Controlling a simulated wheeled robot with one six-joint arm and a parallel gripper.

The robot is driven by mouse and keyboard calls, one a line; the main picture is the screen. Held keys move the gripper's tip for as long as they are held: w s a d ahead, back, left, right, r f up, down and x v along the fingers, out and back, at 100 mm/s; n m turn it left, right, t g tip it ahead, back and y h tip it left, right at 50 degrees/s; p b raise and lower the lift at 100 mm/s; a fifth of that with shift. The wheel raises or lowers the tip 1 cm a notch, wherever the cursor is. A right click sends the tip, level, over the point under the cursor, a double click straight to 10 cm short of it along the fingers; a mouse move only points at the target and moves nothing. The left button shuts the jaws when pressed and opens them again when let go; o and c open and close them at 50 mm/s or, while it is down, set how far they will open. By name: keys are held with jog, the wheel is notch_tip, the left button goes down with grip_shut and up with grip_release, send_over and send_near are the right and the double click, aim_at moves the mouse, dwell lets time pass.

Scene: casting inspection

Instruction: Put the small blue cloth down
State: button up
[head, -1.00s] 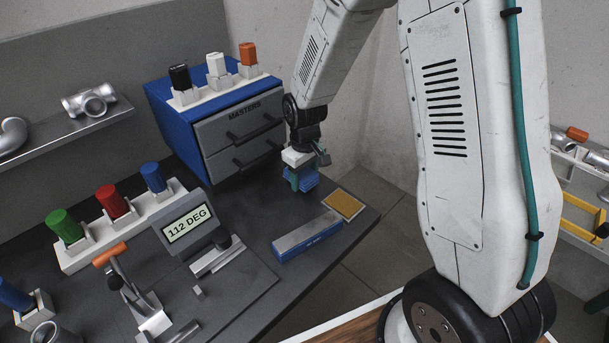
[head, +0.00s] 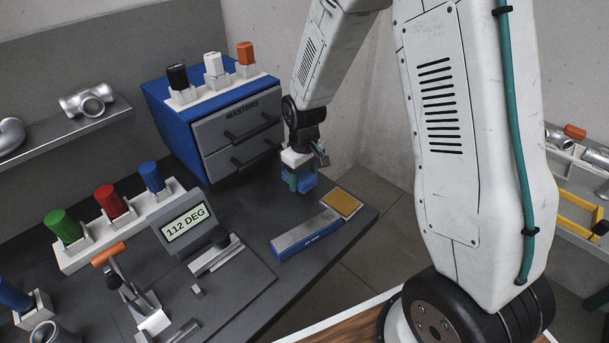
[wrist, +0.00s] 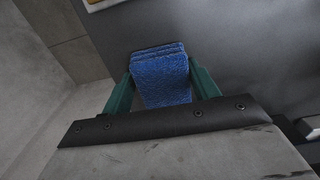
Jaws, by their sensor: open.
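The small blue cloth (wrist: 162,78) is a folded, layered pad. In the wrist view it lies between the two green fingers of my gripper (wrist: 163,90), with narrow gaps beside it. In the head view the cloth (head: 309,181) is low at the dark bench top, partly hidden by the fingers. My gripper (head: 301,182) is open around it, pointing down. Whether the cloth's underside rests fully on the bench is hard to see.
A blue-sided grey block (head: 306,236) and a tan pad (head: 341,203) lie close in front. The blue MASTERS drawer cabinet (head: 180,128) stands just left. The bench (head: 262,205) has bare room between the cabinet and the block. A display (head: 186,224) reads 112 DEG.

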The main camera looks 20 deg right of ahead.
aim_at(303, 176)
jog(key=shift+s+a+f, duration=0.2)
jog(key=shift+s+f, duration=0.1)
jog(key=shift+w+r, duration=0.1)
jog(key=shift+r, duration=0.2)
notch_tip(303, 176, up, 8)
jog(key=shift+r, duration=0.15)
jog(key=s+d+r+m, duration=0.2)
jog(key=s+r, duration=1.1)
jog(key=r, duration=0.1)
jog(key=s+d+r+m+t, duration=0.1)
jog(key=s+r, duration=0.3)
jog(key=s, duration=1)
jog(key=shift+s+d+r+m, duration=0.15)
jog(key=shift+s+r+m, duration=0.15)
jog(key=shift+m, duration=0.5)
jog(key=shift+o, duration=0.4)
jog(key=shift+w, duration=0.1)
